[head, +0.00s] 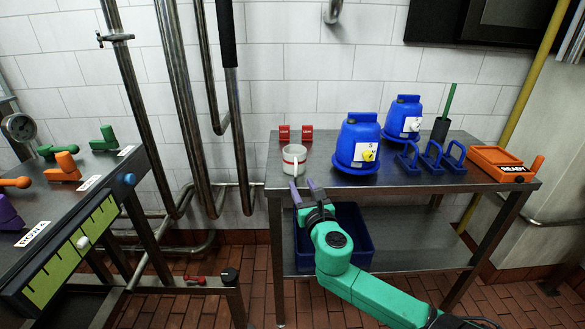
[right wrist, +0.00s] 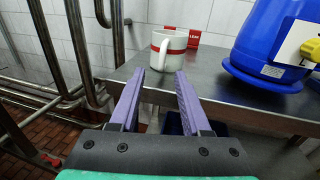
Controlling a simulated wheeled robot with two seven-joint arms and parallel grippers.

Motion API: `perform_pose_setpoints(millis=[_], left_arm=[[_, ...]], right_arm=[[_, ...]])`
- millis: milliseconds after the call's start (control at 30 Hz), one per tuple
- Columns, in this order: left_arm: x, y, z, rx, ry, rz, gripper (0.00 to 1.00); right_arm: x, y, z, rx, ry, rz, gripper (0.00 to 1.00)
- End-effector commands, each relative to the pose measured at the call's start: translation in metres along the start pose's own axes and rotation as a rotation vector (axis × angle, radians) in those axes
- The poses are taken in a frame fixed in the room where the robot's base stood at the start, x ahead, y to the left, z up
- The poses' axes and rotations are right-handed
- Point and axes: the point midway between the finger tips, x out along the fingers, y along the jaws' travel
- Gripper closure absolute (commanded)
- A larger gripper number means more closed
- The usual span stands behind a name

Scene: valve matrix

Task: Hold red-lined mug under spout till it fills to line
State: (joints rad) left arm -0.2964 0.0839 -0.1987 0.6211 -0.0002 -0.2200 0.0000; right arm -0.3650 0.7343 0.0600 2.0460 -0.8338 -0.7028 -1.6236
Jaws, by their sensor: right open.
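A white mug with a red line (head: 294,158) stands upright near the left end of the metal table. It also shows in the right wrist view (right wrist: 168,50), with its handle facing the gripper. My right gripper (head: 303,188) is open and empty, just in front of the table's edge and short of the mug. In the right wrist view its purple fingers (right wrist: 165,78) point toward the mug with a gap between them. Two blue dispensers (head: 358,143) (head: 403,118) stand to the right of the mug. The nearer one has a yellow spout (head: 369,154). My left gripper is not seen.
Small red blocks (head: 294,133) stand behind the mug. Blue brackets (head: 431,158) and an orange box (head: 499,165) labelled "READY" sit at the right of the table (head: 400,183). A dark blue bin (head: 361,247) is on the lower shelf. A valve bench (head: 100,205) stands at left.

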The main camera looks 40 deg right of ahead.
Motion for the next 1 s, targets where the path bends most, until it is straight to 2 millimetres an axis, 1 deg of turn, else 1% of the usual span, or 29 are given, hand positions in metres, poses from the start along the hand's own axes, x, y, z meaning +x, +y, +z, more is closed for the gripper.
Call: perform_pose_setpoints(millis=[33,100,267,400,500,600,767,800,867,900,1000], left_arm=[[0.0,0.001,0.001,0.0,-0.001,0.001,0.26],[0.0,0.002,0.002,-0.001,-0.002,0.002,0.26],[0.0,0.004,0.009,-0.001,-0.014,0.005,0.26],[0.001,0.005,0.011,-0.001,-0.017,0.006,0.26],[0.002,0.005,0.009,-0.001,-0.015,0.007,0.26],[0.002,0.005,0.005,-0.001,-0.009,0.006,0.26],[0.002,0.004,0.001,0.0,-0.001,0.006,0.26],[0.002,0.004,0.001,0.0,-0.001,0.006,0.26],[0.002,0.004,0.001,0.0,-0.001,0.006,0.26],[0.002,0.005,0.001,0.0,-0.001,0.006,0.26],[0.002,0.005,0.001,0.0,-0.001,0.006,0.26]], right_arm=[[0.013,0.0,0.001,0.001,-0.003,-0.002,0.53],[0.026,0.0,0.0,0.002,-0.001,-0.001,0.53],[0.044,0.0,0.0,0.003,0.001,-0.001,0.53],[0.07,-0.001,-0.001,0.007,0.001,-0.002,0.53],[0.085,-0.001,-0.002,0.005,0.002,-0.002,0.53],[0.09,-0.001,-0.003,0.004,0.004,0.0,0.53],[0.09,-0.001,-0.003,0.004,0.005,0.001,0.53],[0.089,-0.001,-0.003,0.004,0.005,0.001,0.68],[0.089,-0.001,-0.003,0.004,0.005,0.0,0.91],[0.089,-0.001,-0.003,0.004,0.005,0.0,1.0],[0.089,-0.001,-0.003,0.004,0.005,0.0,1.0]])
